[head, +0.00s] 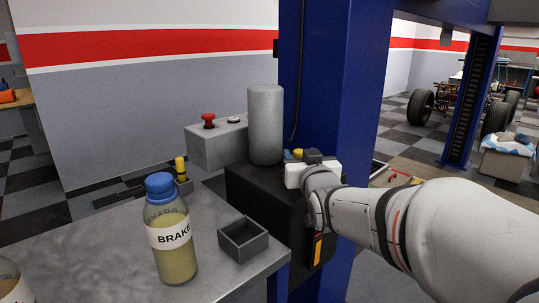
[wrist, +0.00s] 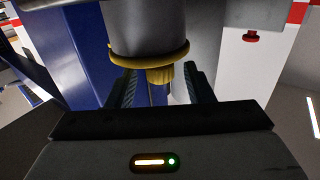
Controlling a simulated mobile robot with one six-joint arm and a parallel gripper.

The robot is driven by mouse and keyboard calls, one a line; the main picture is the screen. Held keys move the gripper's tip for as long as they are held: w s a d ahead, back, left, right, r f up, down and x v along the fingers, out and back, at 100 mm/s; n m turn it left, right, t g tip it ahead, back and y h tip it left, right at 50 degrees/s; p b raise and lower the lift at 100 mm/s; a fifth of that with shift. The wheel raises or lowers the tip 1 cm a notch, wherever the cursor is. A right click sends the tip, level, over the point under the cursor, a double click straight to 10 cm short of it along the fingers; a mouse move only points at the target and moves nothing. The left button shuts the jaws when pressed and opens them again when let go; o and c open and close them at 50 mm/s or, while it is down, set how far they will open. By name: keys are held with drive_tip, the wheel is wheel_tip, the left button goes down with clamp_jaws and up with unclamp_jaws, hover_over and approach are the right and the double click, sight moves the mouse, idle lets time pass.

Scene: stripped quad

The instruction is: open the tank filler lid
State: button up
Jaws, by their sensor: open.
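The yellow tank filler lid (head: 297,153) sits on the black tank box (head: 258,195), beside the grey cylinder, and is partly hidden by my gripper. In the wrist view, which looks upside down, the lid (wrist: 160,75) shows a yellow rim against a dark round neck (wrist: 148,30) and a small yellow knob. My gripper (wrist: 158,88) is open, with one dark finger on each side of the knob in the picture. Gaps show between the knob and both fingers. I cannot tell how deep the knob sits between them.
A grey cylinder (head: 265,125) and a control box with a red button (head: 208,120) stand left of the lid. A blue post (head: 345,90) rises behind. A bench (head: 100,245) at left holds a brake fluid bottle (head: 171,235) and an open grey tray (head: 243,240).

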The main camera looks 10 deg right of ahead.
drive_tip(key=shift+w, duration=1.15)
clamp_jaws()
